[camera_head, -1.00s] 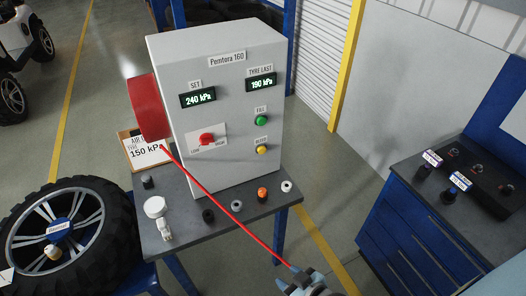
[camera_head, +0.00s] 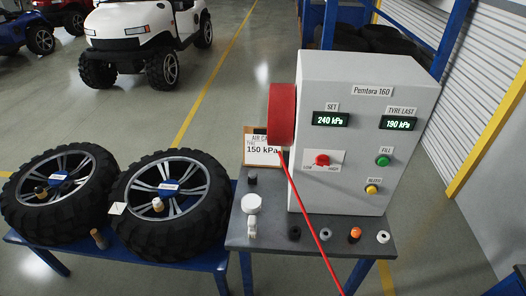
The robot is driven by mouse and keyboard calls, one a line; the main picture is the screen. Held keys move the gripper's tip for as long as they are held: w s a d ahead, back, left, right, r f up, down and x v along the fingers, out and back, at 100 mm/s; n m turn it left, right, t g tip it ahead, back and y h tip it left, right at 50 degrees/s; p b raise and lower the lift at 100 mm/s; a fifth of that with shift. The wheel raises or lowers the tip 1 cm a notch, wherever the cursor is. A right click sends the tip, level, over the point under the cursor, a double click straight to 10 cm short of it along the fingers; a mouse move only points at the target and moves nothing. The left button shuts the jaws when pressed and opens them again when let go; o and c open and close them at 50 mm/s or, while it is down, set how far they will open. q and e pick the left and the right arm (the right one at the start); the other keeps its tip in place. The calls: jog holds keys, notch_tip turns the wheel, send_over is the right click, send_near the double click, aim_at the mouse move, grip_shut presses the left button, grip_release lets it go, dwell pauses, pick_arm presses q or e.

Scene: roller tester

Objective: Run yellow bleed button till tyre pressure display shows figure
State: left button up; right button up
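The yellow bleed button (camera_head: 372,189) sits low on the right of the front face of the grey Pemtora 160 box (camera_head: 345,95). The tyre pressure display (camera_head: 397,123), labelled TYRE LAST, reads 190 kPa. The SET display (camera_head: 331,119) reads 240 kPa. A green FILL button (camera_head: 383,160) is above the bleed button. A red knob (camera_head: 322,160) sits on a LOW–HIGH plate. A card (camera_head: 262,150) beside the box reads 150 kPa. Neither gripper is in view.
A red hose (camera_head: 312,225) runs from the red reel (camera_head: 282,114) down past the bench front. Several small caps and a white gauge (camera_head: 251,204) lie on the grey bench top (camera_head: 275,238). Two tyres (camera_head: 60,188) (camera_head: 172,200) rest on a blue stand at left.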

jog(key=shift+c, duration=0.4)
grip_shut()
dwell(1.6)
